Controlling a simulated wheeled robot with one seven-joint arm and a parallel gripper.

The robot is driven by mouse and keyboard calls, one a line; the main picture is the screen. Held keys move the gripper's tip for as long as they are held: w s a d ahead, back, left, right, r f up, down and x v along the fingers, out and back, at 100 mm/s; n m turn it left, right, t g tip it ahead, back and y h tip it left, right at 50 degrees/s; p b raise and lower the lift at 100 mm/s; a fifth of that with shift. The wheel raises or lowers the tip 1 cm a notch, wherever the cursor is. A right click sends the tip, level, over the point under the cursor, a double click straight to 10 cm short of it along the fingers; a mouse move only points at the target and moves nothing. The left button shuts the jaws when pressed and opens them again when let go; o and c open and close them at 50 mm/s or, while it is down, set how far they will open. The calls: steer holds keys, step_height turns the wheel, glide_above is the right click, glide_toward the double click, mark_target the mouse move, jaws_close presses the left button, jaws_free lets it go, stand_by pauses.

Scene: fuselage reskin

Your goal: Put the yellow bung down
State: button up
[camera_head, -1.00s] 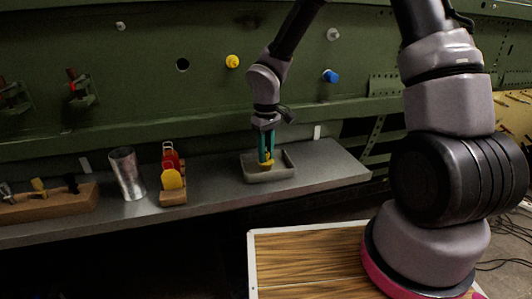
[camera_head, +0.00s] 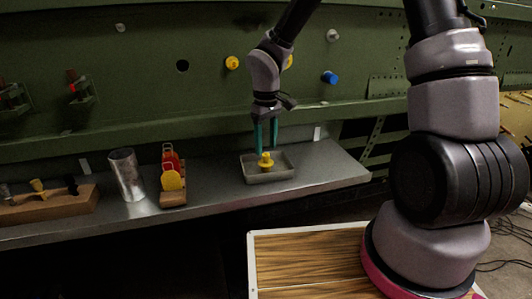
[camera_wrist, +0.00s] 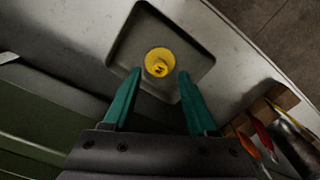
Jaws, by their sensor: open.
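The yellow bung (camera_head: 266,160) sits in the shallow grey tray (camera_head: 284,175) on the metal shelf. In the wrist view the bung (camera_wrist: 160,63) lies inside the tray (camera_wrist: 124,50), near the middle of its floor. My gripper (camera_head: 265,147) is above the tray, pointing down, with its teal fingers apart. In the wrist view my gripper (camera_wrist: 158,75) shows nothing between its fingers, and the bung is beyond the fingertips.
On the shelf (camera_head: 222,180) left of the tray stand a wooden block (camera_head: 173,198) with red and yellow tags, a metal cup (camera_head: 127,174) and a wooden rack (camera_head: 60,204). A yellow plug (camera_head: 232,62) and a blue plug (camera_head: 330,77) are in the green panel (camera_head: 150,95) behind.

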mark_target(266, 154)
step_height(266, 154, up, 8)
steer(key=s+d+r+m+t+y, duration=0.1)
steer(key=s+d+r+m+t, duration=0.2)
steer(key=s+d+r+m, duration=0.3)
steer(key=s+d+r+m+t+y, duration=0.1)
steer(key=s+d+r+m+t, duration=0.3)
steer(key=s+d+r, duration=0.5)
steer(key=d+r+m, duration=0.1)
steer(key=d+r, duration=0.2)
steer(key=r, duration=0.2)
steer(key=shift+d+r+m, duration=0.15)
steer(key=shift+m, duration=0.25)
